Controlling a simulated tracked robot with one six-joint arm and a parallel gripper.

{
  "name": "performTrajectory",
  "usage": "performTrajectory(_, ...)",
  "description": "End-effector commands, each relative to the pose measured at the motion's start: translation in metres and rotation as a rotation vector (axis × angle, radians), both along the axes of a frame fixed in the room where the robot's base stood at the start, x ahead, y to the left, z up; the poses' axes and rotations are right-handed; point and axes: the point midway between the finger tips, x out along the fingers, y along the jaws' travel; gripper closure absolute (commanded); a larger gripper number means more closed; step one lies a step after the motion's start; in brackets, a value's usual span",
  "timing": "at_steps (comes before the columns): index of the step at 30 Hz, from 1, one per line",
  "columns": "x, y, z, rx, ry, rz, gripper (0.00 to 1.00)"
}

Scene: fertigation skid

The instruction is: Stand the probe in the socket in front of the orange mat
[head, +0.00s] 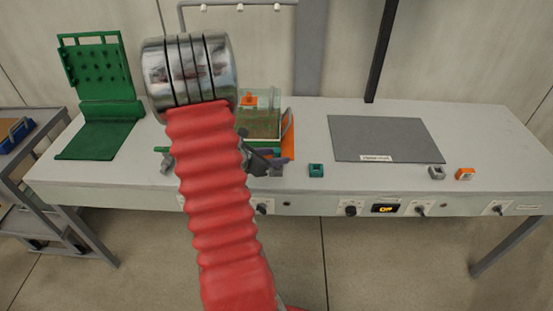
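My gripper (264,161) shows as dark parts low over the bench, mostly hidden behind my red arm sleeve. A small purple piece (280,161) shows at its right; it may be part of the probe, but I cannot tell whether the gripper holds it. A grey socket (437,172) and an orange socket (465,174) stand near the front edge at right.
A clear tank (262,118) with an orange piece inside stands behind my gripper. A grey mat (385,138) with a label lies right of centre. A green mat (100,141) and green pegboard (95,68) are at left. Knobs line the bench front. The far right bench is clear.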

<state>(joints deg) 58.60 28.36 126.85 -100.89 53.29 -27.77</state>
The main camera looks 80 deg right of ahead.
Motion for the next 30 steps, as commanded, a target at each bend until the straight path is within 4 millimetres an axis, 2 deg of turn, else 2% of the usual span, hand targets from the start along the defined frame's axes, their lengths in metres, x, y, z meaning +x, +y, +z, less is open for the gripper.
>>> performTrajectory(21,0.049,0.076,0.05,-0.002,-0.002,0.001,0.61)
performTrajectory(30,0.054,0.086,0.055,0.001,0.0,-0.001,0.61)
